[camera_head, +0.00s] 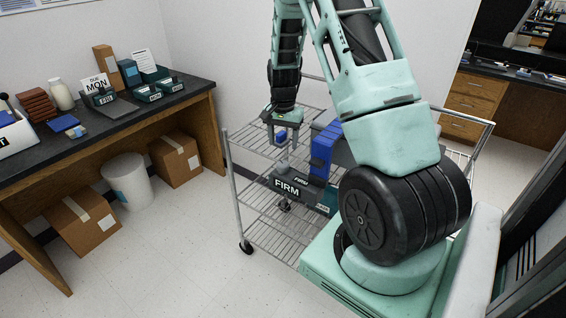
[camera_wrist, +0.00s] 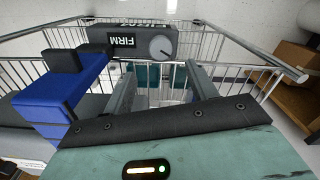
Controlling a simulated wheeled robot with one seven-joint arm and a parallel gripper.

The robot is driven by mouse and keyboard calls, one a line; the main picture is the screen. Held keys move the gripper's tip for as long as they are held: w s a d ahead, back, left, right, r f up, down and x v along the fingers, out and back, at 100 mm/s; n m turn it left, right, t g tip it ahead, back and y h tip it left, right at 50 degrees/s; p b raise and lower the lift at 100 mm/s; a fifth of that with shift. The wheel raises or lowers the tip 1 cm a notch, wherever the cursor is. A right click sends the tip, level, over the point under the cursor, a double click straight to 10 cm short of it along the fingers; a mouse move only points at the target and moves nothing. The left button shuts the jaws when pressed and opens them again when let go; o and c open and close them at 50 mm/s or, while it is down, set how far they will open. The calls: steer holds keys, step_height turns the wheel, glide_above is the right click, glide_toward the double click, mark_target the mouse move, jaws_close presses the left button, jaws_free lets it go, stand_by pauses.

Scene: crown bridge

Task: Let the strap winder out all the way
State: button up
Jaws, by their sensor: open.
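A dark grey unit marked FIRM (camera_head: 290,187) sits on the wire cart, and a big blue block (camera_head: 322,150) stands beside it. In the wrist view the dark unit (camera_wrist: 140,42) shows a round dial (camera_wrist: 161,47) with a pale pointer, and the blue block (camera_wrist: 65,100) is at the left with dark pieces on top. I cannot tell which part is the strap winder. My gripper (camera_head: 281,138) points down over the cart. Its fingers are apart in the wrist view (camera_wrist: 160,85), with no object clearly held between them. A small blue piece shows near the fingertips in the head view.
The wire cart (camera_head: 262,238) has raised rails and posts around the unit. A dark-topped bench (camera_head: 120,110) with boxes and cartons stands at the left, a white bin (camera_head: 127,182) beneath it. Open floor lies between bench and cart.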

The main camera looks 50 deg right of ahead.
mark_target(283, 164)
step_height(283, 164, down, 10)
steer(key=shift+r+p, duration=0.1)
steer(key=shift+p, duration=0.6)
steer(key=c, duration=1)
